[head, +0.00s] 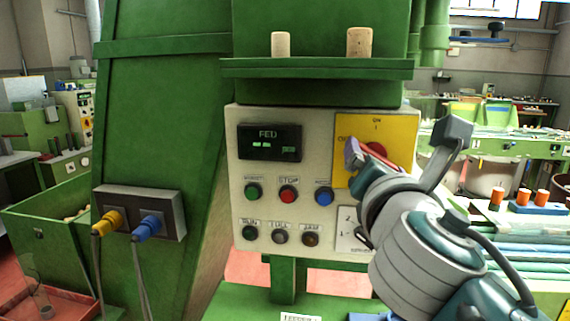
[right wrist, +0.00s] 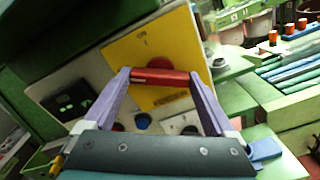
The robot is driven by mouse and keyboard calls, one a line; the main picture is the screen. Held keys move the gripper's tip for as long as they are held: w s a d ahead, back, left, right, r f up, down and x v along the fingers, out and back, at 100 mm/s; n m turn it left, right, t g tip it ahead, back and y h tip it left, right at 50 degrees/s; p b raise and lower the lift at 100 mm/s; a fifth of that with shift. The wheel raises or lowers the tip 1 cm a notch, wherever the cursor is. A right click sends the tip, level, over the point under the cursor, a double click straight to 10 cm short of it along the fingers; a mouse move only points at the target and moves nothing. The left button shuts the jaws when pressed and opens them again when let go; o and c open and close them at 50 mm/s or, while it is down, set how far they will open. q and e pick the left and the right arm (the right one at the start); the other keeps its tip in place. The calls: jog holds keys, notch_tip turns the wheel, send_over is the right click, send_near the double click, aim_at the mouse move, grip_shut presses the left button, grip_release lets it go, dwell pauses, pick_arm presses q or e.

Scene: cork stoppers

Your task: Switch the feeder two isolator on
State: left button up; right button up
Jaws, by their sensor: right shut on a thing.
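The isolator is a yellow plate (head: 400,131) on the right of the pale control panel, with ON marked at its top and a label, partly hidden, on its left. Its red handle (head: 372,149) is mostly covered by my right gripper (head: 358,154) in the head view. In the right wrist view the red handle (right wrist: 148,77) lies crosswise between the two purple fingertips (right wrist: 159,76), which touch its ends. My right gripper is shut on it. Which mark the handle points to is hard to tell. My left gripper is out of view.
The panel (head: 236,176) carries a dark display (head: 270,142) and several buttons and lamps, including a red stop button (head: 289,194). Two corks (head: 280,44) stand on the green ledge (head: 315,69) above. A socket box (head: 112,198) with yellow and blue plugs is at left.

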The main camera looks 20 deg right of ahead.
jog(key=shift+m+b, duration=2.25)
jog(key=shift+m, duration=3.65)
jog(key=o, duration=1.1)
jog(key=shift+c, duration=0.2)
